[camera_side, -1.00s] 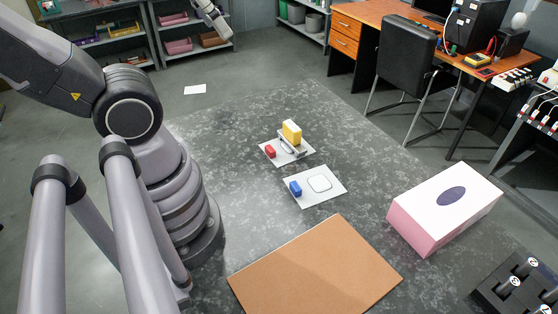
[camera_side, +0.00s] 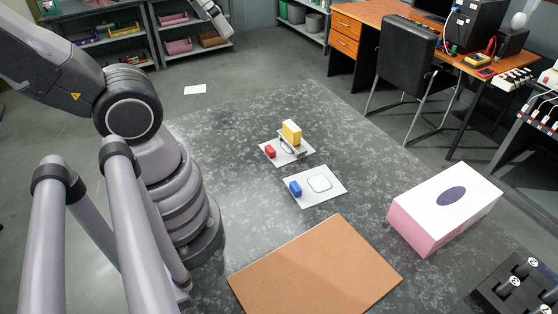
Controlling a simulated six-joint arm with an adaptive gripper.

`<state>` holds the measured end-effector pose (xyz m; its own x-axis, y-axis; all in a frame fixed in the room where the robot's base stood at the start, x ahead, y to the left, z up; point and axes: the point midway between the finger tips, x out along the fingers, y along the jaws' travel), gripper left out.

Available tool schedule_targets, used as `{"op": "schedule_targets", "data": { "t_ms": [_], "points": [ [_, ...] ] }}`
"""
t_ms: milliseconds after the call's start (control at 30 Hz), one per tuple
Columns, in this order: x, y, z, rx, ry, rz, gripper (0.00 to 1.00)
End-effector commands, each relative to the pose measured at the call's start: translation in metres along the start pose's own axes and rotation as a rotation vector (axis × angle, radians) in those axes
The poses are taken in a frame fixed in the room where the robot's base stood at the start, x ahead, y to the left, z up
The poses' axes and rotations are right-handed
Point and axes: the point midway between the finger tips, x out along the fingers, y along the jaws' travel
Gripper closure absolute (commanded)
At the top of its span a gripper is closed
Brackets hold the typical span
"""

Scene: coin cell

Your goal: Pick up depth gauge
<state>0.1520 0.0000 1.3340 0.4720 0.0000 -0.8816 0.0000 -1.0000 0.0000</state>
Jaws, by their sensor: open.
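A small yellow block (camera_side: 292,130) stands upright with a grey metal bar-like piece (camera_side: 296,146) at its base; this looks like the depth gauge. It sits on the farther white plate (camera_side: 269,159), beside a small red block (camera_side: 270,152). My gripper (camera_side: 222,29) shows only in part at the top edge, up and to the left of the yellow block. It is empty and well apart from the block. Its fingers are too small to make out clearly.
A nearer white plate (camera_side: 325,199) holds a blue block (camera_side: 295,188) and a rounded square outline. A brown board (camera_side: 315,270) lies in front. A pink-and-white box (camera_side: 445,208) stands right, a dark rack (camera_side: 515,285) at bottom right. The grey mat is otherwise clear around the plates.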

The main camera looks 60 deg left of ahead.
Motion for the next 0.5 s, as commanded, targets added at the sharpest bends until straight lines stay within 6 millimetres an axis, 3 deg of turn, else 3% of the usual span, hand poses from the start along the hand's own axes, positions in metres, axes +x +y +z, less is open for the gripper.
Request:
{"op": "schedule_targets", "data": {
  "t_ms": [367, 500],
  "points": [
    [0.001, -0.001, -0.001, -0.001, -0.001, -0.003, 0.02],
    [0.017, -0.014, -0.017, -0.017, -0.014, -0.054, 0.02]
  ]
}}
